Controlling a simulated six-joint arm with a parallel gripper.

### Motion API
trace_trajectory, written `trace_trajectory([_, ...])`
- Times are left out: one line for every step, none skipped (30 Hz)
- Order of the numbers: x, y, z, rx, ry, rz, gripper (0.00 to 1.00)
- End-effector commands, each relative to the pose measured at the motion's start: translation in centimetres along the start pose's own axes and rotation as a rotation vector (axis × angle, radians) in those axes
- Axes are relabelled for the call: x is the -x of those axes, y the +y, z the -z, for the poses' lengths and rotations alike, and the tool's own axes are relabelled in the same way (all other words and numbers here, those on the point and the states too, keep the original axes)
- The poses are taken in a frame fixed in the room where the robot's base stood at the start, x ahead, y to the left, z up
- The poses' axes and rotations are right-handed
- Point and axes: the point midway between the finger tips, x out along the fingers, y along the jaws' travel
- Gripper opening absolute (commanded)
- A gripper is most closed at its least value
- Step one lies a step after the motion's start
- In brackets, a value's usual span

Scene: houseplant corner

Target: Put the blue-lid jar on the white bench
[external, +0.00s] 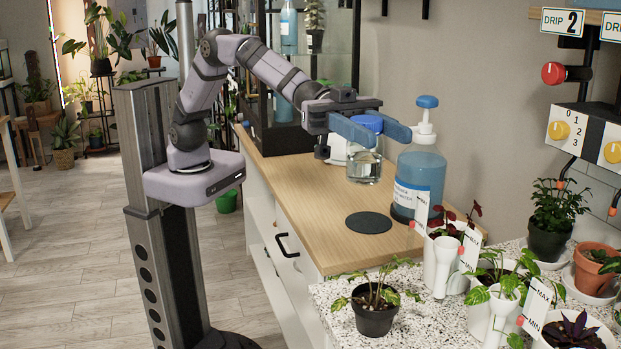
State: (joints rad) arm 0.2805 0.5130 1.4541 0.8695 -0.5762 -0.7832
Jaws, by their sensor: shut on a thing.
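The blue-lid jar is a clear glass jar (364,165) with a blue lid (368,122), upright and partly filled with clear liquid. My gripper (372,132) is shut on it near the lid, one blue finger on each side. The jar appears to hang above the wooden counter top (315,215), behind the dark round mat (368,222). The white speckled bench (418,328) is at the lower right, nearer the camera, with several potted plants on it.
A large blue pump bottle (421,170) stands close to the right of the jar. A small black-potted plant (375,308) is at the bench's left front. White tube holders and pots crowd its middle and right; a little bare surface shows near the black pot.

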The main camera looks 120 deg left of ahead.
Motion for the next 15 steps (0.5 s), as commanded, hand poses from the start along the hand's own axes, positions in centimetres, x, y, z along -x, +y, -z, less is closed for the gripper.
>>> trace_trajectory([1.4, -1.0, 1.4, -0.001, 0.006, 0.048, 0.06])
trace_trajectory([2.1, -1.7, 1.9, 0.000, 0.006, 0.078, 0.06])
trace_trajectory([3.2, -2.6, 2.5, 0.000, 0.006, 0.123, 0.06])
trace_trajectory([4.0, -3.2, 2.8, 0.001, 0.004, 0.154, 0.06])
trace_trajectory([4.6, -3.8, 3.0, 0.002, 0.004, 0.183, 0.06])
trace_trajectory([5.5, -4.5, 3.2, 0.002, 0.002, 0.218, 0.06])
trace_trajectory([6.1, -5.0, 3.4, 0.001, 0.002, 0.243, 0.06])
trace_trajectory([6.6, -5.5, 3.5, 0.002, 0.002, 0.266, 0.06])
trace_trajectory([7.4, -6.1, 3.6, 0.002, 0.001, 0.297, 0.06])
trace_trajectory([7.9, -6.5, 3.7, 0.001, 0.001, 0.319, 0.06])
trace_trajectory([8.5, -6.9, 3.8, 0.003, 0.001, 0.341, 0.06])
trace_trajectory([9.2, -7.4, 3.9, 0.003, 0.002, 0.368, 0.06])
trace_trajectory([9.7, -7.8, 3.9, 0.002, 0.001, 0.388, 0.06])
trace_trajectory([10.2, -8.1, 3.9, 0.002, 0.002, 0.408, 0.06])
trace_trajectory([11.0, -8.6, 3.9, 0.002, 0.002, 0.435, 0.06])
